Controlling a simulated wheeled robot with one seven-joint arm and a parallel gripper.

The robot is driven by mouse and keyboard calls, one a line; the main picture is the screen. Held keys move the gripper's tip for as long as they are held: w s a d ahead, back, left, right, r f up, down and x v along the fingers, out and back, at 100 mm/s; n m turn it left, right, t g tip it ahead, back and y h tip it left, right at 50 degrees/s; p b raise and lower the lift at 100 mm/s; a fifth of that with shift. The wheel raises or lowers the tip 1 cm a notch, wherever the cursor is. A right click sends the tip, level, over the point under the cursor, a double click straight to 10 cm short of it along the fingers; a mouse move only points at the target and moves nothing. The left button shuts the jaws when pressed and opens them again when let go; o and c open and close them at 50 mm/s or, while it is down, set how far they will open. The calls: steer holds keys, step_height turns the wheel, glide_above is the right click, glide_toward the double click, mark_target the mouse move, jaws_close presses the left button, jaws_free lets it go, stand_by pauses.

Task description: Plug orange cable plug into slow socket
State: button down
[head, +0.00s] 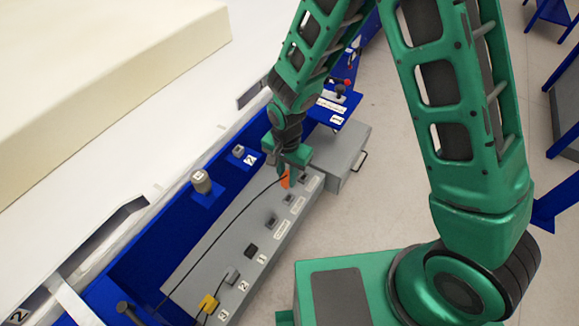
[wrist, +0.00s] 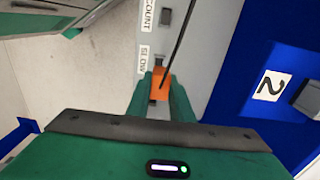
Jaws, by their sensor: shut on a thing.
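The orange cable plug (head: 285,181) is held between the fingers of my gripper (head: 290,167), over the far end of the grey socket panel (head: 185,272). In the wrist view the plug (wrist: 160,86) sits between both green fingertips (wrist: 160,92), with its black cable running up the picture. The "SLOW" label (wrist: 143,60) is just left of the plug. The slow socket itself is hidden or not clear behind the gripper and plug. I cannot tell whether the plug touches the panel.
A yellow plug (head: 208,303) stands at the panel's near end, with several dark sockets (head: 251,250) along it. A blue tray edge with a grey-brown knob (head: 201,181) lies left. A grey box (head: 345,158) with a handle stands right of the panel. Open floor lies beyond.

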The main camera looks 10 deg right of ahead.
steer(key=shift+w+d+f, duration=0.1)
steer(key=shift+f, duration=1.15)
steer(key=shift+d+f, duration=0.1)
steer(key=shift+f, duration=1.7)
steer(key=shift+f, duration=1)
steer(key=c, duration=1.5)
jaws_free()
steer(key=shift+r, duration=0.1)
steer(key=shift+r, duration=2.85)
step_height(320, 180, up, 11)
steer(key=shift+f, duration=0.1)
